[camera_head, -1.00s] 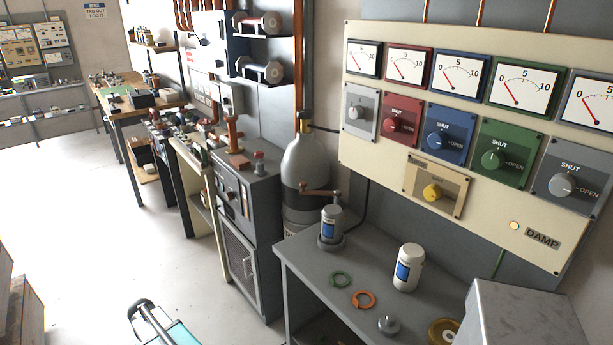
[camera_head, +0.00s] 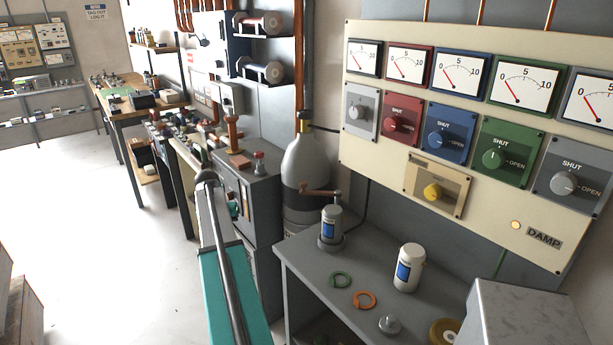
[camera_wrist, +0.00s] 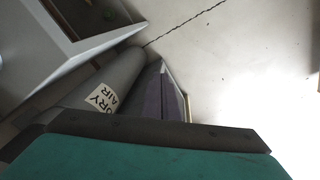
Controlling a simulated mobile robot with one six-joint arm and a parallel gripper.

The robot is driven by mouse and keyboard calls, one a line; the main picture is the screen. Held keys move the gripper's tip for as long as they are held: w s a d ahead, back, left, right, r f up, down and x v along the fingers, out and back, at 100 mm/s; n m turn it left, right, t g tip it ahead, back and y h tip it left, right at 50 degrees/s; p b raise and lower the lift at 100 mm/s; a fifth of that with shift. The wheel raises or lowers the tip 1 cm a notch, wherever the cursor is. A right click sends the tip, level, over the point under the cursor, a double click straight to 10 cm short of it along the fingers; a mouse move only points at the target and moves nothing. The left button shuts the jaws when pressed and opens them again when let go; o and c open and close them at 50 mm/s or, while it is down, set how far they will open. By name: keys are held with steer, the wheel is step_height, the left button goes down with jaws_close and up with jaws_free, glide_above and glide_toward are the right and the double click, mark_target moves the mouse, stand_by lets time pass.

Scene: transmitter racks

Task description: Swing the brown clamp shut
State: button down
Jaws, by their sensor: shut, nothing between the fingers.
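The brown clamp (camera_head: 320,193) is a thin arm at the left back of the grey bench. It reaches left from a short post, above a white bottle with a blue label (camera_head: 331,220) in a round grey holder. I cannot tell how far its arm stands from shut. My teal arm rises at lower centre in the head view, left of the bench and apart from the clamp. The dark end of my gripper (camera_wrist: 160,135) crosses the wrist view above teal housing. It appears shut and empty; its fingertips are not distinct. The clamp does not show in the wrist view.
A grey gas cylinder (camera_head: 305,170) stands behind the bench's left end; its label shows in the wrist view (camera_wrist: 103,98).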

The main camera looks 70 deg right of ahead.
steer(key=s+d+r+m, duration=0.2)
steer(key=s+d+r, duration=0.4)
steer(key=r, duration=0.3)
steer(key=s+d+r+m+h, duration=0.1)
steer(key=s+d+r+m, duration=0.1)
steer(key=s+d+r, duration=0.5)
steer(key=s+d+r+m+h, duration=0.1)
steer(key=s+d+r+m, duration=0.1)
steer(key=s+d+r, duration=0.5)
step_height(320, 180, up, 6)
steer(key=shift+s+d+r, duration=0.1)
steer(key=shift+s+d, duration=0.05)
steer(key=shift+s, duration=1.05)
steer(key=shift+f, duration=0.2)
step_height(320, 180, down, 10)
steer(key=p, duration=0.3)
steer(key=shift+a+r+p, duration=0.15)
steer(key=shift+a+p, duration=0.15)
